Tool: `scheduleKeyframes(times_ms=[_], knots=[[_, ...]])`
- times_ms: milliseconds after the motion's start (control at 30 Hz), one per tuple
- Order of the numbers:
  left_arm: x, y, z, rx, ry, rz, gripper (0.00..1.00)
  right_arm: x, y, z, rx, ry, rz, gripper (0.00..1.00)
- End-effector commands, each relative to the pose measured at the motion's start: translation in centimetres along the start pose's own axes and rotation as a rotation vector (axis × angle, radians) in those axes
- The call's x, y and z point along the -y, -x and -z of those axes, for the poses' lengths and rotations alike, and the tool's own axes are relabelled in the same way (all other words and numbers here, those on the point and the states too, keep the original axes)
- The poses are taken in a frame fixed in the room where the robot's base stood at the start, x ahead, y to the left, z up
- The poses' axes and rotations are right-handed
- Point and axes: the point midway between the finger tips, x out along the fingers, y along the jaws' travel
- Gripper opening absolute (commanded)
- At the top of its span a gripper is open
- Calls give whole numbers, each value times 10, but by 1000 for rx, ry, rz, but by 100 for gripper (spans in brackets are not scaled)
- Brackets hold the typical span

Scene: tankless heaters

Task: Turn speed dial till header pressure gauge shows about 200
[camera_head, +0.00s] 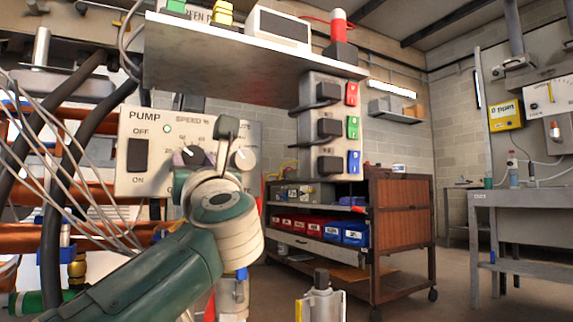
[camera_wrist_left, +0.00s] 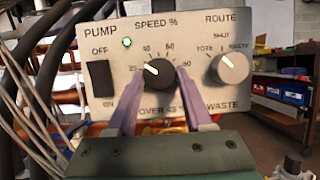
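A pale control panel marked PUMP (camera_head: 133,152) fills the wrist view (camera_wrist_left: 72,70). Its black speed dial (camera_wrist_left: 160,75) sits at the middle under SPEED %, with its white mark tilted up-left, between the 20 and 40 marks. My left gripper (camera_wrist_left: 161,82) has its purple fingers on either side of the dial, with no clear gap. In the head view, my left gripper (camera_head: 190,158) and wrist partly cover the panel. A meter with a needle (camera_head: 548,97) hangs at the far right; its label and reading are too small to tell. My right gripper is out of view.
A grey route knob (camera_wrist_left: 229,67) is right of the dial, and a black OFF/ON switch (camera_wrist_left: 102,78) is left of it. Cables and copper pipes crowd the left. A shelf (camera_head: 240,50) overhangs the panel. A cart (camera_head: 402,225) stands to the right.

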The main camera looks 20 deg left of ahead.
Motion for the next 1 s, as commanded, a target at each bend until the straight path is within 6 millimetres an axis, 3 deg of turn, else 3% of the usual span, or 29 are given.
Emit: scheduleKeyframes(times_ms=[33, 433, 767, 1000], knots=[[0, 0, 0, 0, 0, 0, 43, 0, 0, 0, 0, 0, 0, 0], [0, 0, 0, 0, 0, 0, 0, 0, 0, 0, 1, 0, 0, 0], [-1, -1, -2, -1, -37, 15, 0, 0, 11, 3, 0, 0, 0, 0], [-2, -2, -6, -5, -166, 69, 0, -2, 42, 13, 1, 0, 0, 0]])
